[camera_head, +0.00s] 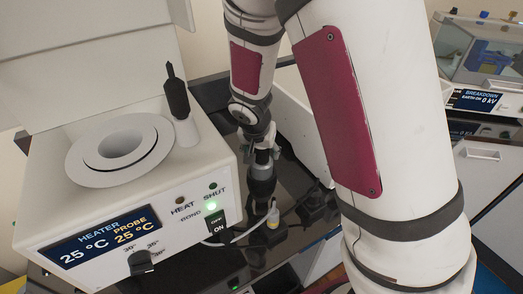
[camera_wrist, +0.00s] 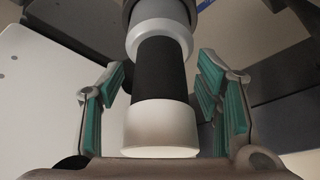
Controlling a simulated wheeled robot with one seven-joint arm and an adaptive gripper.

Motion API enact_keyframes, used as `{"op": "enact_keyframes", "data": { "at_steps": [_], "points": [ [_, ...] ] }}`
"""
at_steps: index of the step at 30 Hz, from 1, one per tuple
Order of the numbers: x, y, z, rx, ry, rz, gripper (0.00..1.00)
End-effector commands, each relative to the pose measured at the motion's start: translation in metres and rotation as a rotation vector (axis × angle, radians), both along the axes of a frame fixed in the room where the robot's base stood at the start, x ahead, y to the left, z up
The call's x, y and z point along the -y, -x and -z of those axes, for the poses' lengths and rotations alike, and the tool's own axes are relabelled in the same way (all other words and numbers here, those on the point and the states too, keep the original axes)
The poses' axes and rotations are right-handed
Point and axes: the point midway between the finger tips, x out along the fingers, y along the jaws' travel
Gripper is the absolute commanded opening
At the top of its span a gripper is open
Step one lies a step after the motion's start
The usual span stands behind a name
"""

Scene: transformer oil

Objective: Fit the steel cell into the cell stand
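My gripper (camera_head: 262,150) is low over the dark worktop, to the right of the heater, in the head view. In the wrist view its teal-padded fingers (camera_wrist: 165,95) stand apart on both sides of an upright cylinder, with gaps on each side. This cylinder (camera_wrist: 160,75) has a black middle band, a white end and a pale collar. In the head view a dark cylindrical body (camera_head: 262,182) shows just below my gripper, seemingly the same thing. I cannot tell for sure whether it is the steel cell. I cannot clearly make out the cell stand.
The white heater (camera_head: 120,205) with a round well (camera_head: 122,146) stands at left, its display reading 25 °C. A black-handled probe (camera_head: 176,95) stands upright on it. A breakdown tester (camera_head: 480,99) is at back right.

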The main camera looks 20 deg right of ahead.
Motion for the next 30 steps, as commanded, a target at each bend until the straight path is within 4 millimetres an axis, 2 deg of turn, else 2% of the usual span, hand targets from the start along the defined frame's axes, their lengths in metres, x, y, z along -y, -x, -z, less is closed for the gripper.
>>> {"op": "enact_keyframes", "data": {
  "at_steps": [5,10,24,30],
  "points": [
    [0.000,0.001,0.000,-0.003,0.001,0.000,0.58],
    [-0.003,0.004,-0.012,0.002,-0.001,-0.001,0.58],
    [-0.021,0.030,-0.089,0.004,-0.002,-0.002,0.58],
    [-0.025,0.037,-0.107,0.002,-0.001,-0.001,0.58]
  ]
}}
